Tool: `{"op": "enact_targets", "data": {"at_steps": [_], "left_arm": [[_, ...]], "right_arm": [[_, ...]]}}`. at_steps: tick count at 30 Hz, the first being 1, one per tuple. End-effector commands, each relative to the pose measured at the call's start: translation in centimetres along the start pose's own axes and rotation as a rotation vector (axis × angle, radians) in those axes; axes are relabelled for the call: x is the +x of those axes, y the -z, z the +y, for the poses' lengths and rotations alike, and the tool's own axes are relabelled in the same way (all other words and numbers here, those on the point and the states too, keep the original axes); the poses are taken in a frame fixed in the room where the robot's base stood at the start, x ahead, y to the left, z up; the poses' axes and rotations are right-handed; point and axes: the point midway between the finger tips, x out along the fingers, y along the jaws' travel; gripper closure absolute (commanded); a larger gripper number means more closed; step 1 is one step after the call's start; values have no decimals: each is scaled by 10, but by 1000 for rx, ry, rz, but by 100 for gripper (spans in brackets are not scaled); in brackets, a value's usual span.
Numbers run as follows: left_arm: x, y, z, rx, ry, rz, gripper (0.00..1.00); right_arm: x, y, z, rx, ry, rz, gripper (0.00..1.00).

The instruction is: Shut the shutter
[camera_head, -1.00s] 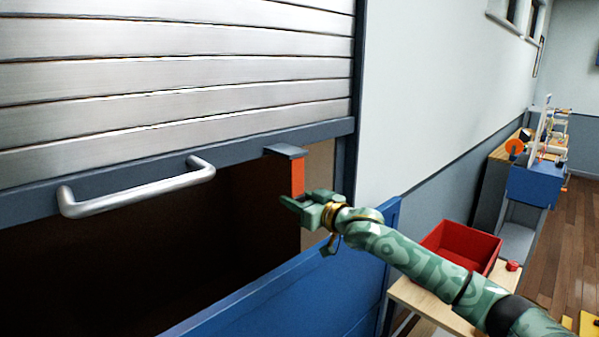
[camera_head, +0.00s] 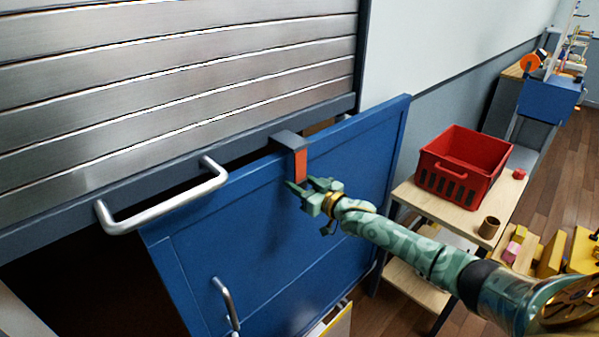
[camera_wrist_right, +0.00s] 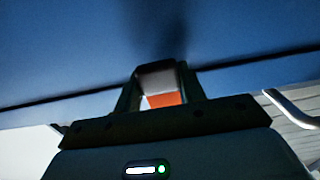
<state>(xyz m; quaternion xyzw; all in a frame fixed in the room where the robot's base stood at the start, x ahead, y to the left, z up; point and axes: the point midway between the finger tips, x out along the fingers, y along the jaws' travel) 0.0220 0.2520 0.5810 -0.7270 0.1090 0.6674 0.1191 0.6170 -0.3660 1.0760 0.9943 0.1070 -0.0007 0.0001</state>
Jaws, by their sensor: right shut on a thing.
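The grey slatted shutter (camera_head: 180,80) hangs at the upper left, with a dark bottom bar (camera_head: 130,190) and a silver handle (camera_head: 165,205) on it. An orange strap (camera_head: 301,165) hangs from a dark bracket at the bar's right part. My right gripper (camera_head: 306,187) is shut on the strap's lower part, in front of a blue panel. In the right wrist view the strap (camera_wrist_right: 165,99) sits between my two fingers, and part of the handle (camera_wrist_right: 290,106) shows at the right. A dark opening remains below the bar at the lower left. My left gripper is not in view.
The blue panel (camera_head: 270,245) with its own small handle (camera_head: 226,303) stands below the bar. Yellow blocks (camera_head: 552,254) lie beyond.

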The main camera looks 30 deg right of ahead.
Motion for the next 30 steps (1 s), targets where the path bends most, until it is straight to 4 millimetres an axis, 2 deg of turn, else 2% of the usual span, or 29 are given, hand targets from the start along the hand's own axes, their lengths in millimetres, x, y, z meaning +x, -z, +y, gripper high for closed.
{"op": "enact_targets", "data": {"at_steps": [1,6,19,20,22,30], "left_arm": [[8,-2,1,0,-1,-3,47],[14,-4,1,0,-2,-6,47],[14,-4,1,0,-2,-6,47],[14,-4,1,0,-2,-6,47],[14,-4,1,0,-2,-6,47],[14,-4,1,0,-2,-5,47]], "right_arm": [[0,-15,-1,0,1,-9,100],[0,-26,-1,0,1,-7,100],[-1,-30,-1,-1,1,-8,100],[-1,-30,-1,-1,1,-8,57],[-1,-29,-1,0,1,-7,38],[0,-26,0,0,0,-2,38]]}}
